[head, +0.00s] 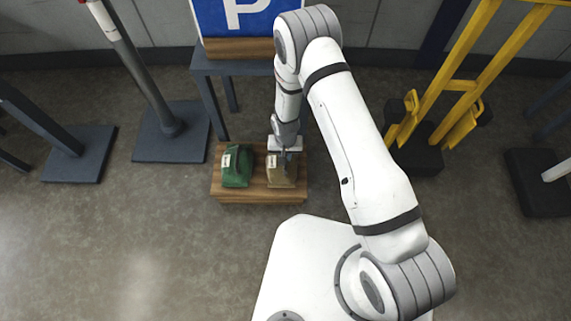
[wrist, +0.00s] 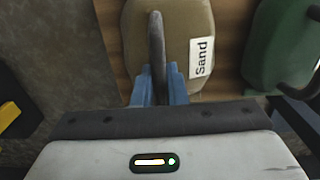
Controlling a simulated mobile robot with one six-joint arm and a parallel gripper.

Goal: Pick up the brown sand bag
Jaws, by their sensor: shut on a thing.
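The brown sand bag (head: 281,176) rests on the right side of a low wooden stand (head: 258,194), with my arm coming down over it in the head view. In the wrist view the bag (wrist: 187,30) has a white label reading "Sand" and a dark handle (wrist: 156,50) along its top. My gripper (wrist: 156,75) is shut on the handle, with one blue finger on each side. The gripper hides part of the bag in both views. Whether the bag touches the wood cannot be told for sure.
A green bag (head: 238,166) with a handle sits just left on the same stand. A blue parking sign (head: 238,17) stands behind on a dark table (head: 229,68). A post base (head: 172,132) is at left and a yellow frame (head: 463,85) at right. The floor in front left is clear.

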